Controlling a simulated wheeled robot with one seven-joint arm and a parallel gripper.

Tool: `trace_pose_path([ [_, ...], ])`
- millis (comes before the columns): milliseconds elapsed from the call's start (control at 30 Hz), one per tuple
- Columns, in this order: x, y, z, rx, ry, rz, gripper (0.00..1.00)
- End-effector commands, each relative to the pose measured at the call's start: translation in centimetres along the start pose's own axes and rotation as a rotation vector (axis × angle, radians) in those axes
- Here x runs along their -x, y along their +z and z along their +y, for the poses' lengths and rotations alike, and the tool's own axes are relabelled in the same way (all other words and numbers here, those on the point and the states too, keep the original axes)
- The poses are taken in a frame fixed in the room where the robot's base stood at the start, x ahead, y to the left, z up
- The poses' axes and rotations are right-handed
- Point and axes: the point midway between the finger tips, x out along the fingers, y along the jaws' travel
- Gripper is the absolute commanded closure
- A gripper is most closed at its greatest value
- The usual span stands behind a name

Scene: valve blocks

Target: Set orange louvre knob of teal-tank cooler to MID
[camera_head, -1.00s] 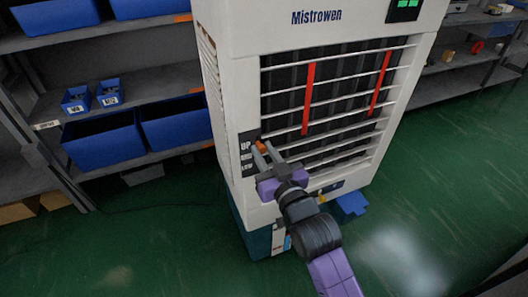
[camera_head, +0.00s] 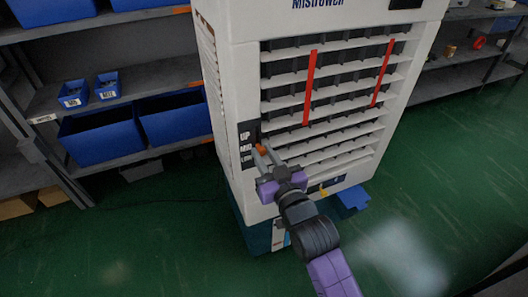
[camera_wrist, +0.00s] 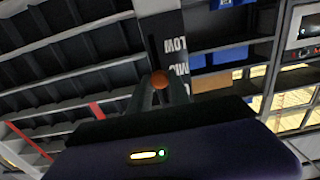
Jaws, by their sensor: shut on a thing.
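The white cooler (camera_head: 232,100) stands upright with a teal tank (camera_head: 257,238) at its base. Its orange louvre knob (camera_head: 261,148) is at the left edge of the front grille, beside a dark strip lettered UP, MID and LOW (camera_head: 246,150). The knob sits about level with MID in the head view. My gripper (camera_head: 263,152) is shut on the knob, its grey fingers on either side. In the wrist view the knob (camera_wrist: 160,80) shows between the fingertips, near the MID and LOW lettering; UP is hidden there. The louvre slats (camera_head: 335,95) show broad pale faces.
Two red strips (camera_head: 309,88) hang down the grille. Shelves with blue bins (camera_head: 104,135) stand at the left, and another shelf (camera_head: 455,75) at the right. A blue piece (camera_head: 352,199) juts from the cooler's lower right. The green floor (camera_head: 440,180) is open in front and right.

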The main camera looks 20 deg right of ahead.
Motion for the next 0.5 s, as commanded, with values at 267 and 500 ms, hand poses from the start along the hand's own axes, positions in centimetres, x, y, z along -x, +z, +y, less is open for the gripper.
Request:
trace_pose_path([
  [267, -0.01, -0.1, 0.06, 0.0, 0.001, -0.002, 0.57],
  [500, -0.01, -0.13, 0.02, 0.0, 0.0, -0.001, 0.56],
])
